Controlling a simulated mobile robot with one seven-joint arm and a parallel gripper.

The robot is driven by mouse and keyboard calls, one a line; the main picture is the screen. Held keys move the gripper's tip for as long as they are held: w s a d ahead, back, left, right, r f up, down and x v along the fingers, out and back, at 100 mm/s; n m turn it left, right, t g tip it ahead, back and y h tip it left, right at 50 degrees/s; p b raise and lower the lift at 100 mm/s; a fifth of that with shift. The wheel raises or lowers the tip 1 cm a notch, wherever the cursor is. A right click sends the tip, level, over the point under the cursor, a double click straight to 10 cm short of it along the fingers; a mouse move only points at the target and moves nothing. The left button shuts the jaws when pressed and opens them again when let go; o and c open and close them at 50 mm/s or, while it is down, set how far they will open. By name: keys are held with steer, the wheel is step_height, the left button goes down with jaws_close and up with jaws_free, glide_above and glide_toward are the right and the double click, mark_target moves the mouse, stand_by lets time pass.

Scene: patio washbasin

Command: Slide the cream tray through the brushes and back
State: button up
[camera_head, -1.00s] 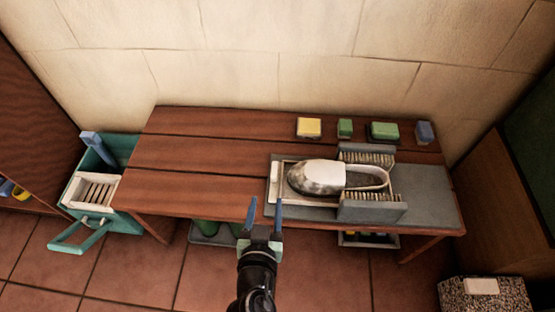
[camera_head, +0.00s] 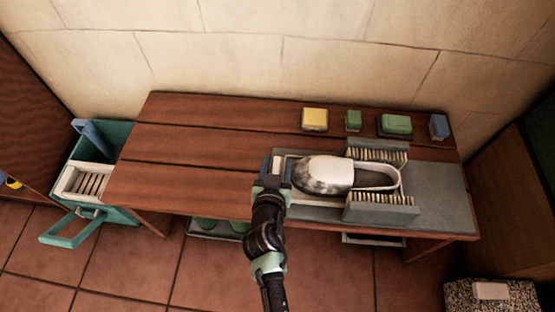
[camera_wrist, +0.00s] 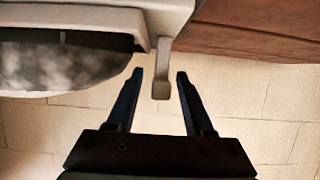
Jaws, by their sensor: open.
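The cream tray (camera_head: 318,203) lies on a grey board on the wooden bench and carries a white and dirty-grey shoe (camera_head: 325,172). Its right part sits between two bristle brushes, one behind (camera_head: 378,155) and one in front (camera_head: 382,199). My gripper (camera_head: 276,168) is at the tray's left end, open. In the wrist view, a pale tab (camera_wrist: 162,72) hanging from the tray (camera_wrist: 90,18) reaches between the open fingertips (camera_wrist: 160,78). The fingers appear apart from it, with a gap on each side. The arm partly hides the tray's left end in the head view.
A yellow block (camera_head: 314,119), two green blocks and a blue block (camera_head: 438,126) line the back of the bench. A teal bin (camera_head: 112,165) with a handle stands at left. A speckled box (camera_head: 491,297) stands at front right. The bench's left half is clear.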

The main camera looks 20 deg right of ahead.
steer(key=shift+x, duration=1.25)
steer(key=shift+c, duration=0.3)
jaws_close()
